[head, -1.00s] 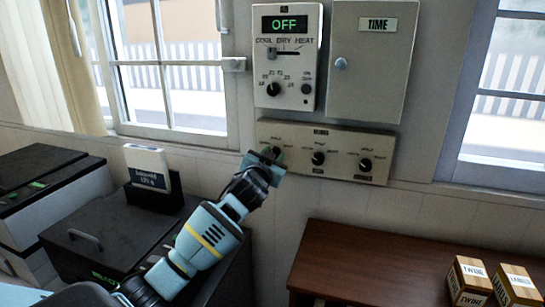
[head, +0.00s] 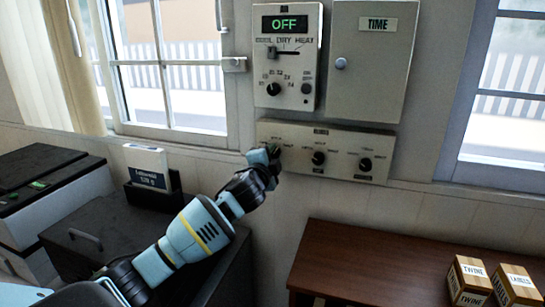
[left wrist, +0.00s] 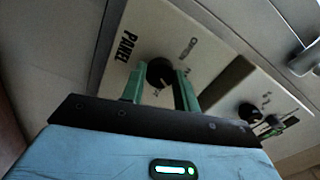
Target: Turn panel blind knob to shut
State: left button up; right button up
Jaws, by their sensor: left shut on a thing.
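A beige control plate (head: 340,136) with a row of three black knobs is on the wall below two boxes. My left gripper (head: 268,157) is at the leftmost knob and mostly hides it in the head view. In the left wrist view its green fingers (left wrist: 160,88) are on both sides of that black knob (left wrist: 159,72), shut on it. The word PANEL is printed beside this knob. The knob's pointer direction is not clear. The middle knob (head: 318,158) and right knob (head: 365,165) are free. My right gripper is not in view.
A control box (head: 308,30) reading OFF and a closed box labelled TIME (head: 369,70) are above the plate. Windows flank them. A brown table (head: 365,255) with wooden boxes is at lower right. Dark cabinets with a white card (head: 146,164) stand at left.

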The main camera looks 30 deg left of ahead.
pick_arm(q)
jog(key=m, duration=0.6)
jog(key=shift+m, duration=0.3)
dwell(0.4)
jog(key=o, duration=1)
jog(key=shift+c, duration=0.2)
jog(key=v, duration=0.8)
jog(key=shift+w+a, duration=0.1)
